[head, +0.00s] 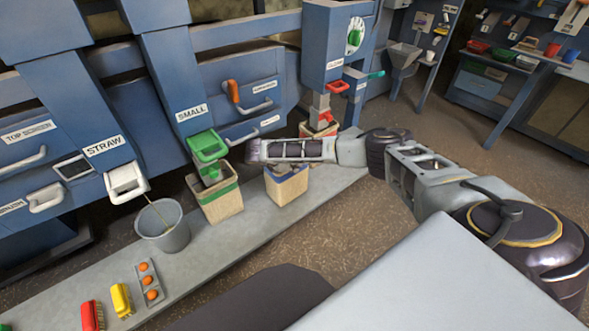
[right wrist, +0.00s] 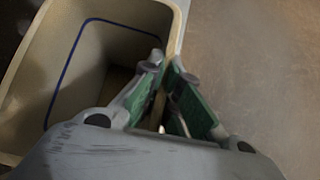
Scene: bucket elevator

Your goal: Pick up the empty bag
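The empty bag (head: 287,187) is tan with a blue band and stands upright on the grey ledge, right of the green-banded bag. In the right wrist view the bag (right wrist: 95,75) is open at the top; the inside that shows is bare, with a blue line around it. My right gripper (head: 254,151) is over the bag in the head view. In the right wrist view my right gripper (right wrist: 166,66) has its green-padded fingers on either side of the bag's right wall, tips close together on it. My left gripper is not in view.
A green-banded bag (head: 221,200) stands under the green SMALL spout (head: 207,146). Another bag stands behind, under the red-handled spout. A grey bucket (head: 164,228) is under the STRAW spout (head: 126,183). Brushes and a tray of orange balls (head: 149,283) lie at the ledge's near end.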

